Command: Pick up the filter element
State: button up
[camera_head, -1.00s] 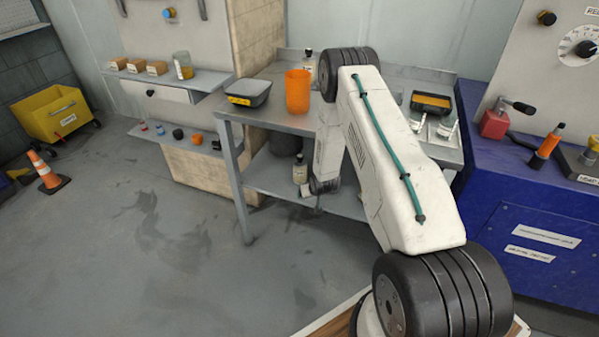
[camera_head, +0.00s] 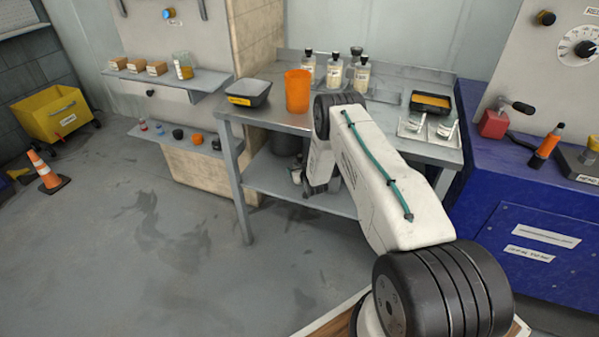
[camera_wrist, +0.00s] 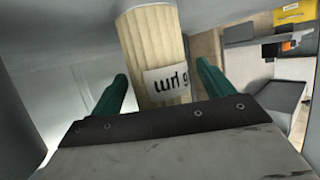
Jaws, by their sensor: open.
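The filter element (camera_wrist: 158,48) shows in the wrist view as a cream, pleated cylinder with a pale end cap and a white label with dark lettering. My gripper (camera_wrist: 162,76) has its two green fingers apart, one on each side of the filter element, with the label between them. I cannot tell whether either finger touches it. In the head view my arm reaches under the tabletop towards the lower shelf (camera_head: 268,187). My gripper and the filter element are not clearly visible there.
The steel table (camera_head: 300,121) holds an orange cup (camera_head: 297,91), a grey bin (camera_head: 249,92), several bottles and a black-and-orange box (camera_head: 431,103). A dark container (camera_head: 287,141) stands below the tabletop. A blue bench (camera_head: 525,215) stands at right.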

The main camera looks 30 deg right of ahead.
jog(key=shift+w+f, duration=0.1)
jog(key=shift+w, duration=0.1)
jog(key=c, duration=1.2)
